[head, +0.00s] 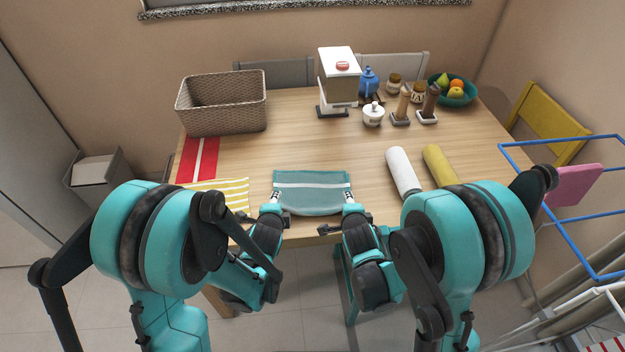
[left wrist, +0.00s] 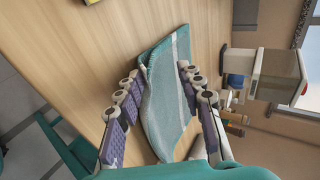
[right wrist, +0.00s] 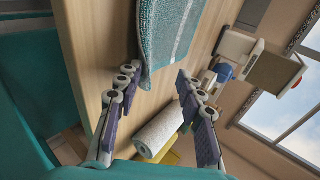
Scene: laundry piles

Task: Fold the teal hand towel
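The teal hand towel (head: 312,199) with a white stripe lies near the front edge of the table. Its near edge bows toward me. My left gripper (head: 275,203) is at its near left corner; in the left wrist view the towel (left wrist: 168,95) lies between the parted fingers (left wrist: 160,72). My right gripper (head: 350,206) is at its near right corner; in the right wrist view the towel (right wrist: 168,35) reaches the left finger, and the fingers (right wrist: 160,70) are wide apart. I cannot tell whether either finger touches the cloth.
A yellow-striped cloth (head: 228,191) and a red cloth (head: 200,158) lie left of the towel. White (head: 402,170) and yellow (head: 440,165) rolls lie right. A wicker basket (head: 222,108), dispenser (head: 338,85) and fruit bowl (head: 453,98) stand behind. The table behind the towel is clear.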

